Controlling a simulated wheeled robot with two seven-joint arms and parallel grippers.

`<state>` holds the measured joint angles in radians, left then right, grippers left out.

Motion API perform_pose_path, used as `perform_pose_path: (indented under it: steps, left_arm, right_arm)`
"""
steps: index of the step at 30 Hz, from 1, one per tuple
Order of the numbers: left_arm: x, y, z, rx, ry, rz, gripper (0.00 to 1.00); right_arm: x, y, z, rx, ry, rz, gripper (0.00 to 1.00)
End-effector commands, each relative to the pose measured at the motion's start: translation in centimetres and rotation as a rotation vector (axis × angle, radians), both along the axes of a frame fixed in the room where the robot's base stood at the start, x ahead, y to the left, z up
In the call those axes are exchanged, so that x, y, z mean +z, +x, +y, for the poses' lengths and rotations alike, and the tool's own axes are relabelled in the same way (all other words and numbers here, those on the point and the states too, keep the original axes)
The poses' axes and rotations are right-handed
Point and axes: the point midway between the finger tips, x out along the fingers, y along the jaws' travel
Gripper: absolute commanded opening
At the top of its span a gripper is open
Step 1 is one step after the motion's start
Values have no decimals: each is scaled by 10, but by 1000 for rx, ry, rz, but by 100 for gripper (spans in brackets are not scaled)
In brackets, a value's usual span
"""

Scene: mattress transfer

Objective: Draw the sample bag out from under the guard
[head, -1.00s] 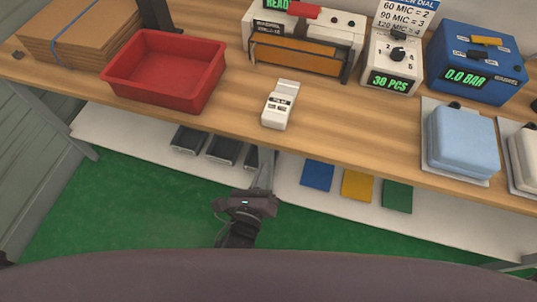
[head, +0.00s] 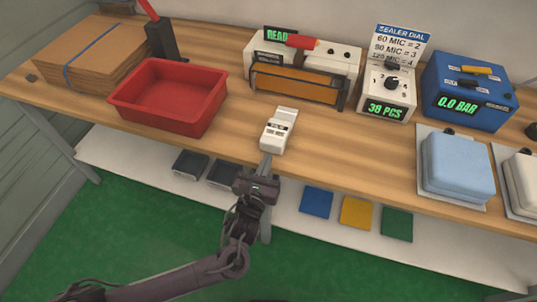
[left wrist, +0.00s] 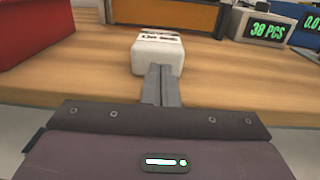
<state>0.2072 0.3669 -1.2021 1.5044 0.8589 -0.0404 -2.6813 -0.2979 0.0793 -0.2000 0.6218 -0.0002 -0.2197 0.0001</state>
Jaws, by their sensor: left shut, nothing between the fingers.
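The bench sealer (head: 305,58) stands at the back of the table, with a red handle on top and an orange, see-through-looking guard (head: 295,86) across its front. I cannot make out a sample bag under the guard. My left gripper (head: 266,158) is shut and empty at the table's front edge, its fingertips at or close to the near end of a white handheld device (head: 279,130). In the left wrist view the closed fingers (left wrist: 162,82) point at this white device (left wrist: 158,54), and I cannot tell whether they touch. My right gripper is not in view.
A red tray (head: 128,116) and cardboard (head: 70,72) lie to the left. A dial box (head: 385,103) and a blue pressure box (head: 466,92) stand at the right, with a pale blue pad (head: 457,165) in front. A lower shelf (head: 290,205) holds coloured pieces.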

Motion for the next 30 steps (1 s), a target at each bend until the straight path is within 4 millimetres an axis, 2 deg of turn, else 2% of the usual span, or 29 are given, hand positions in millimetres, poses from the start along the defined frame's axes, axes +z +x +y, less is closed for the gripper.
perform_pose_path:
  steps: [3,6,19,25,30]
  left_arm:
    - [1,15,-4,0,0,-1,0]
    - [0,21,-7,-1,-1,0,0]
    - [0,25,-8,-1,-1,1,0]
    - [1,42,-12,1,-1,-1,0]
    - [0,42,-12,0,-2,1,0]
  right_arm:
    - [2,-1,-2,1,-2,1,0]
    - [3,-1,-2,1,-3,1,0]
    - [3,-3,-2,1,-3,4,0]
    - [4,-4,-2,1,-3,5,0]
    - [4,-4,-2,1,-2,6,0]
